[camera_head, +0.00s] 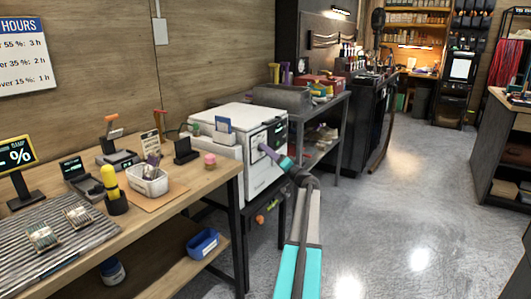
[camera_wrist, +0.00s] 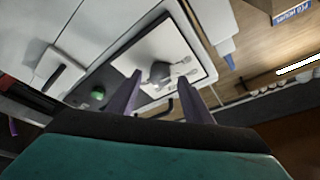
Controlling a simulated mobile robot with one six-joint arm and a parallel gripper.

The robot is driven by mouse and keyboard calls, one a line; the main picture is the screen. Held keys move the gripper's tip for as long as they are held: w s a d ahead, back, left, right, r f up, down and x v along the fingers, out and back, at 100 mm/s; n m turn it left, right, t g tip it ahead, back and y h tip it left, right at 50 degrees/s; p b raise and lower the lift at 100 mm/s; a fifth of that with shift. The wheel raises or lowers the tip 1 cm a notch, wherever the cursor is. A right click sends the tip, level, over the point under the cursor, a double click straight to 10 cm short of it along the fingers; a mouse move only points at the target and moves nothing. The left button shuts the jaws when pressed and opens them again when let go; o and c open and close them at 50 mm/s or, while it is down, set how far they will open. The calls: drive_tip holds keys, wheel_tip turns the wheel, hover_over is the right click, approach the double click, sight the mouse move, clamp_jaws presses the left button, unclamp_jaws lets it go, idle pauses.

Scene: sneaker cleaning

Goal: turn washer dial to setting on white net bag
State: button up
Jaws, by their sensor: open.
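The washer (camera_head: 222,118) is a white box-shaped machine just past the end of the wooden counter. Its control panel faces right in the head view. In the wrist view the grey dial (camera_wrist: 160,72) sits on a white label (camera_wrist: 172,50) with small markings, too small to read. A green round button (camera_wrist: 98,92) is beside it. My gripper (camera_head: 266,150) is in front of the panel; in the wrist view its two fingers (camera_wrist: 162,82) are open, apart on either side of the dial. Contact cannot be told. I cannot make out a white net bag.
The wooden counter (camera_head: 205,179) at left holds a white basket (camera_head: 148,184), a yellow bottle (camera_head: 110,182) and card stands. A dark shelf rack (camera_head: 341,120) with a grey bin stands behind the washer. Open floor (camera_head: 400,210) lies to the right.

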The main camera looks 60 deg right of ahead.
drive_tip(key=shift+w+d+r, duration=0.2)
drive_tip(key=shift+w, duration=0.45)
